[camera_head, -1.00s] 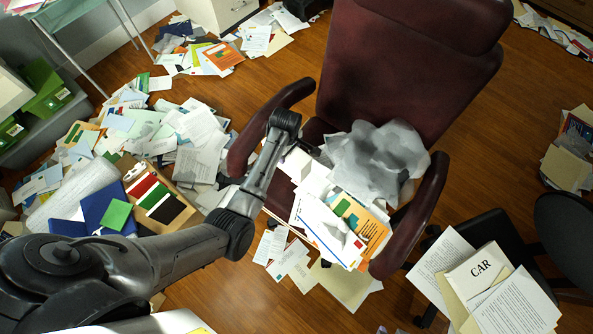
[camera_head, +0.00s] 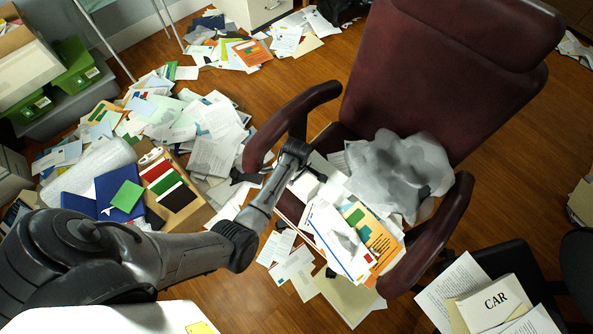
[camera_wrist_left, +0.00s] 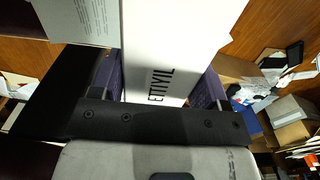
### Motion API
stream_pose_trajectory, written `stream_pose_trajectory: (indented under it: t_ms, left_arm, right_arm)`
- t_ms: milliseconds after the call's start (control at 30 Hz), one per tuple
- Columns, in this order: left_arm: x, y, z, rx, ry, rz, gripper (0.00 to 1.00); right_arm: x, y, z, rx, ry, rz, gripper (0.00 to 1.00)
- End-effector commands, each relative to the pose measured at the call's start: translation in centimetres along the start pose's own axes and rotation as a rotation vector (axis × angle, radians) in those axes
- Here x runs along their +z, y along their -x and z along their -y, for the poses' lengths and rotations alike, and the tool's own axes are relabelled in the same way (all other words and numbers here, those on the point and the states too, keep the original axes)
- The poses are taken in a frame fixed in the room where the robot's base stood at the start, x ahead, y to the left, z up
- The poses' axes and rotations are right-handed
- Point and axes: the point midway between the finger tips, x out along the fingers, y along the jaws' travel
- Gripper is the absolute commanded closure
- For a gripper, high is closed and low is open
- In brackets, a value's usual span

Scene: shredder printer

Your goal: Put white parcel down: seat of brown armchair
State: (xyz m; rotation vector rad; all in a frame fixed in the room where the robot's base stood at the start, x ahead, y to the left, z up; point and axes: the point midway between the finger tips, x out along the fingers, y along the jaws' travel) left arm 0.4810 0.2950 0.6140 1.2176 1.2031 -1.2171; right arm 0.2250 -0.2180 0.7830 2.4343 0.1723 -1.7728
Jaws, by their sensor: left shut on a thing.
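The white parcel (camera_wrist_left: 165,45) is a white box with black lettering, seen in the left wrist view. My left gripper (camera_wrist_left: 157,84) is shut on it, with a finger on each side. In the head view my left arm reaches to the left side of the brown armchair (camera_head: 425,70); its fingers and most of the parcel are hard to make out there. The armchair's seat (camera_head: 335,140) is largely covered by papers and envelopes (camera_head: 350,235) and a crumpled grey-white bag (camera_head: 395,175). My right gripper is not in view.
The chair's left armrest (camera_head: 290,120) and right armrest (camera_head: 435,235) stand up beside the seat. Loose papers (camera_head: 205,150) cover the floor at left. Green boxes (camera_head: 75,68) stand at left.

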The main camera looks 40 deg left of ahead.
Motion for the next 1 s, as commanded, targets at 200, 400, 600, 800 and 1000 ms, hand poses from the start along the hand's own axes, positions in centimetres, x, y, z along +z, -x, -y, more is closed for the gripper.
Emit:
stream_pose_trajectory:
  t_ms: [200, 400, 600, 800, 1000]
  left_arm:
    - [-0.1, -2.2, -0.1, 0.002, 0.000, -0.001, 1.00]
    - [-0.1, -3.4, -0.1, 0.003, 0.000, -0.001, 1.00]
    - [0.0, -3.3, -0.1, 0.003, 0.000, -0.001, 1.00]
    - [0.0, -3.7, -0.1, 0.002, 0.000, 0.000, 1.00]
    - [0.0, -3.9, 0.0, -0.001, 0.000, 0.000, 0.14]
  right_arm:
    - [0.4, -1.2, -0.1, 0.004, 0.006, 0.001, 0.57]
    - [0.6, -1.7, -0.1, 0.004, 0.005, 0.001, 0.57]
    - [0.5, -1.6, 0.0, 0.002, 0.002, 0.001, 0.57]
    - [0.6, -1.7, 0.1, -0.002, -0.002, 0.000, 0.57]
    - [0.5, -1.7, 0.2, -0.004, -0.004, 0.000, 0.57]
